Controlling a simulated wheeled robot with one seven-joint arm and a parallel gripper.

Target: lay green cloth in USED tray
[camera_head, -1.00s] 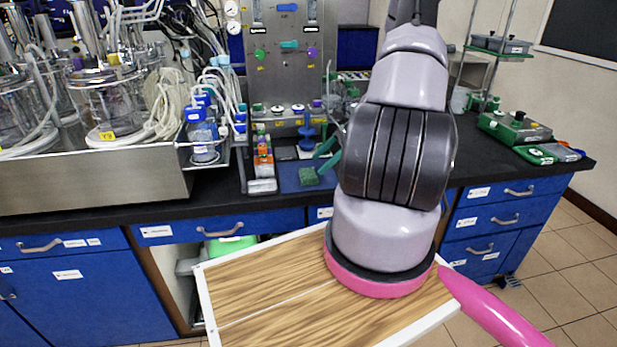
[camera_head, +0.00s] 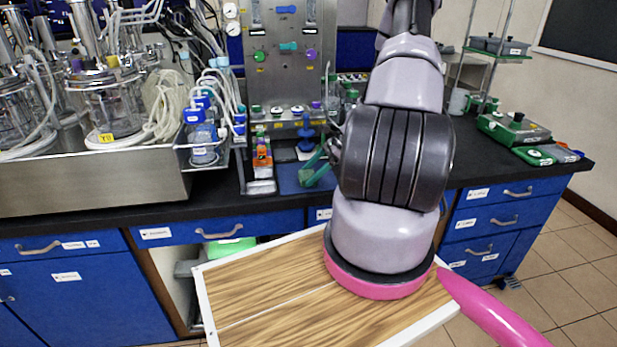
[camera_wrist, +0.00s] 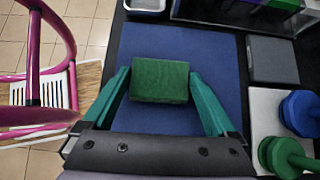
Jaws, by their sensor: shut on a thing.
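The green cloth (camera_wrist: 160,80) is a folded rectangular pad, seen in the wrist view over a blue mat (camera_wrist: 215,65). My gripper (camera_wrist: 160,82) has its two teal fingers at the cloth's left and right edges, shut on it. In the head view the cloth (camera_head: 307,178) is partly hidden by my fingers (camera_head: 314,171), low over the mat on the black bench. I cannot tell whether it touches the mat. No USED label is readable. A small pale tray (camera_wrist: 146,5) is cut off at the wrist view's top edge, and I cannot tell if it is the USED one.
A rack with orange-labelled bottles (camera_head: 262,160) stands left of the mat. A blue knobbed piece (camera_wrist: 300,112) and a green one (camera_wrist: 285,157) stand right of it in the wrist view. Glass bioreactors (camera_head: 105,105) fill the left bench. Bench at the right is clearer.

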